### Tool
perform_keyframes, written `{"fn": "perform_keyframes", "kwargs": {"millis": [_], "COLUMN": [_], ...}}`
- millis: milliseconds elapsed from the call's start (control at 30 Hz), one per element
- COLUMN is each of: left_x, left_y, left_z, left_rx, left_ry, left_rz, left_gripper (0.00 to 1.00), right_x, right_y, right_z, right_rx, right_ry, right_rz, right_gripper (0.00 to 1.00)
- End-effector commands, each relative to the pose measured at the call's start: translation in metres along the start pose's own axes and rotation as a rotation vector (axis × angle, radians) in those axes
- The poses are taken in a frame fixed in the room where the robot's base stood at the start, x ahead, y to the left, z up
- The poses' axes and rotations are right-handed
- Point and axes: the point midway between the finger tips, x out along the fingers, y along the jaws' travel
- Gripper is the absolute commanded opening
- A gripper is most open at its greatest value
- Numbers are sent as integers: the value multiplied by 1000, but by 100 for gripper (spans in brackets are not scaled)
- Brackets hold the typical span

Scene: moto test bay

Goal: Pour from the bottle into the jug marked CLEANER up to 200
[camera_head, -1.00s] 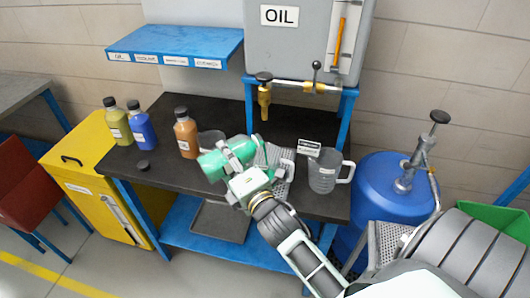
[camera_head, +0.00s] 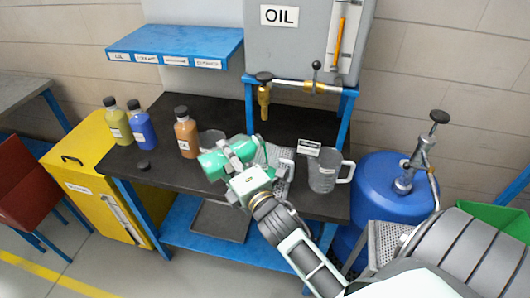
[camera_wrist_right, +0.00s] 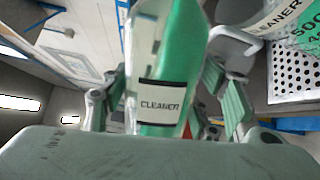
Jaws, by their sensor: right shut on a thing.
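My right gripper (camera_head: 240,160) is shut on the green bottle (camera_head: 212,165) and holds it tilted far over, above the dark bench. In the right wrist view the bottle (camera_wrist_right: 160,85) has a CLEANER label, and green liquid lies along one side of its clear wall. A grey jug (camera_head: 322,172) with a handle stands on the bench to the right of my gripper. In the right wrist view a jug marked CLEANER (camera_wrist_right: 285,18) shows partly at the upper right. The bottle's mouth and the liquid level in the jug cannot be made out. My left gripper is out of view.
Yellow (camera_head: 117,125), blue (camera_head: 141,127) and orange (camera_head: 186,134) bottles stand at the left. A dark cap (camera_head: 143,165) lies before them. A perforated metal plate (camera_head: 281,175) is beside my gripper. A brass tap (camera_head: 264,100) hangs above.

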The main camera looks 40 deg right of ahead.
Motion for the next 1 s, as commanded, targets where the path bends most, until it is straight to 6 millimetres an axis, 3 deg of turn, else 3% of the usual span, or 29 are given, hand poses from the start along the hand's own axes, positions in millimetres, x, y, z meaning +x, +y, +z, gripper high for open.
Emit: {"fn": "perform_keyframes", "kwargs": {"millis": [1000], "left_x": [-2], "left_y": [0], "left_z": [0], "left_rx": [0], "left_ry": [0], "left_rz": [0], "left_gripper": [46], "right_x": [0], "right_y": [2], "right_z": [0], "right_rx": [28], "right_ry": [0], "right_rz": [4], "right_gripper": [8]}}
